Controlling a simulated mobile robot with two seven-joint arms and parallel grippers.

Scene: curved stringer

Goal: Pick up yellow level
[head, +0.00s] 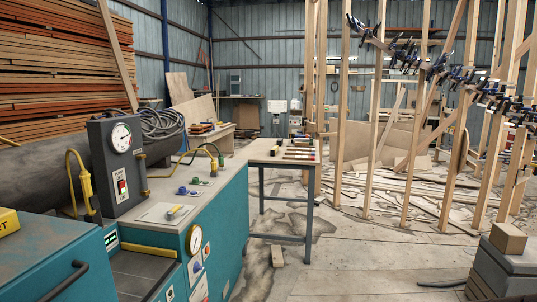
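Neither of my grippers is in view. I cannot pick out a yellow level for certain. A long yellow bar (149,250) lies along the edge of the teal machine (228,215) at the lower left; I cannot tell whether it is a level or part of the machine. Several small tools (298,153) lie on a small table (262,157) in the middle, too small to tell apart. A yellow block with black lettering (8,222) is cut off at the left edge.
A grey gauge box (118,165) stands on the machine. Wooden posts with a clamped curved stringer (435,70) fill the right. Grey boxes with a cardboard box (508,238) sit at lower right. Wood scraps litter the floor; the concrete (350,260) in front is mostly clear.

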